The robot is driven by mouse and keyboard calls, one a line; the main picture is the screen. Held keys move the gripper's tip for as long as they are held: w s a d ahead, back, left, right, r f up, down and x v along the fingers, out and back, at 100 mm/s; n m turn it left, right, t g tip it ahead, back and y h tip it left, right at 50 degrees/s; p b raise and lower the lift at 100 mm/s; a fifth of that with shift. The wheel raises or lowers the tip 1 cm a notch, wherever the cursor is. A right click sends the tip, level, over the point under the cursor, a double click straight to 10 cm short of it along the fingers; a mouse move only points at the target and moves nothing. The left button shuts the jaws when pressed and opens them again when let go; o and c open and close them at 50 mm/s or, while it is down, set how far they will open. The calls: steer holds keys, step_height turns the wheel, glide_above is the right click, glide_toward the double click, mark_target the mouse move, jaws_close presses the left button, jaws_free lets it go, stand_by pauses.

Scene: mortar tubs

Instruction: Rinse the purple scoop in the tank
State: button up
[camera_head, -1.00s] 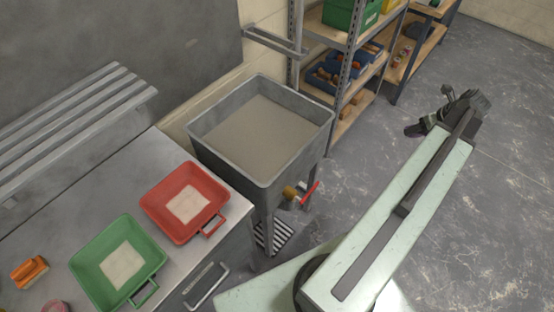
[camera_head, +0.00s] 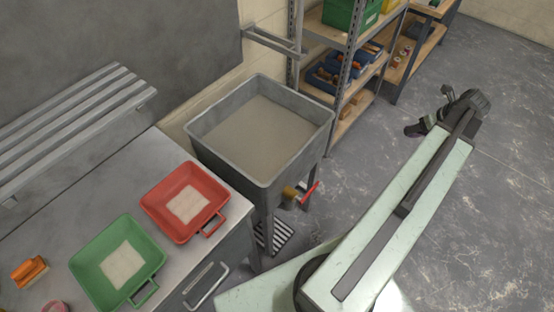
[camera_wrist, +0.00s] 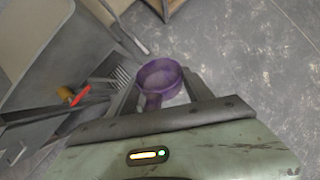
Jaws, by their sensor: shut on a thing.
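The purple scoop (camera_wrist: 159,78) is held between the fingers of my gripper (camera_wrist: 160,100) in the wrist view, its round bowl pointing away from the wrist. In the head view my gripper (camera_head: 428,127) is at the upper right, over open floor, and the scoop is mostly hidden behind it. The grey tank (camera_head: 199,138) stands on legs at the centre, well left of my gripper, with murky grey-brown liquid inside. Part of the tank also shows at the left of the wrist view (camera_wrist: 30,55). The scoop is apart from the tank.
A red tub (camera_head: 160,222) and a green tub (camera_head: 85,262) stand on the steel bench, with an orange brush (camera_head: 30,271) beside them. A tap with a red lever (camera_head: 309,192) juts from the tank. Shelving (camera_head: 349,70) stands behind it. The floor at right is clear.

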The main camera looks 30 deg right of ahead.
step_height(320, 180, up, 4)
steer(key=p, duration=0.4)
steer(key=shift+r, duration=0.15)
